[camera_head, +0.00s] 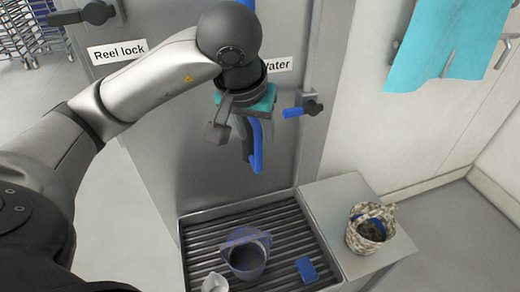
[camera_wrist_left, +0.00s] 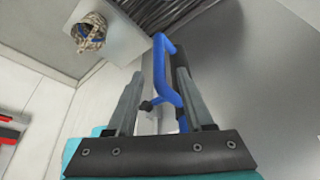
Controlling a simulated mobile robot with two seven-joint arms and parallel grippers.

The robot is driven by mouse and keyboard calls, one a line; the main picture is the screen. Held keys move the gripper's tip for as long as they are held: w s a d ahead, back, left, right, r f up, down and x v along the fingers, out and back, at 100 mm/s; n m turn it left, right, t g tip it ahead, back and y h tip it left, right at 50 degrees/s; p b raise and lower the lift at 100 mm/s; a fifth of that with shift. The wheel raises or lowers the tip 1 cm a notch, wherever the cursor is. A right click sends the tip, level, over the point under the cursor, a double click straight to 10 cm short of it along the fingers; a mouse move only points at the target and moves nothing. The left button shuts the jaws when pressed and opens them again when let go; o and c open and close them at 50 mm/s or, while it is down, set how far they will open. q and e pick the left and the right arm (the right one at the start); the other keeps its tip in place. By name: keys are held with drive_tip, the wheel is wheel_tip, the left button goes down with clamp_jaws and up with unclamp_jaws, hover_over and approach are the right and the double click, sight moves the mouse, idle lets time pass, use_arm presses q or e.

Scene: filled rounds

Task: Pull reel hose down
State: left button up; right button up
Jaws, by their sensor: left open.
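My left gripper (camera_head: 247,150) hangs in front of the grey panel, fingers pointing down, and is open. A blue bar-like handle (camera_head: 257,150) shows at its fingers; I take it to be the hose's handle. In the left wrist view, the blue handle (camera_wrist_left: 163,45) runs up between the two spread fingers of my left gripper (camera_wrist_left: 159,78). Whether a finger touches it, I cannot tell. The reel and the hose itself cannot be made out; my arm hides part of the panel. My right gripper is not in view.
The panel carries a "Reel lock" label (camera_head: 117,51), a partly covered "Water" label (camera_head: 278,65) and a blue-tipped lever (camera_head: 298,112). A wicker basket (camera_head: 370,228) stands right.

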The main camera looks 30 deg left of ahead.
sight(260, 149)
use_arm(q)
drive_tip(key=x, duration=0.7)
drive_tip(key=shift+w+f+p, duration=0.15)
drive_tip(key=shift+f+p, duration=0.15)
drive_tip(key=shift+p, duration=0.1)
drive_tip(key=shift+c, duration=0.4)
clamp_jaws()
idle(0.6)
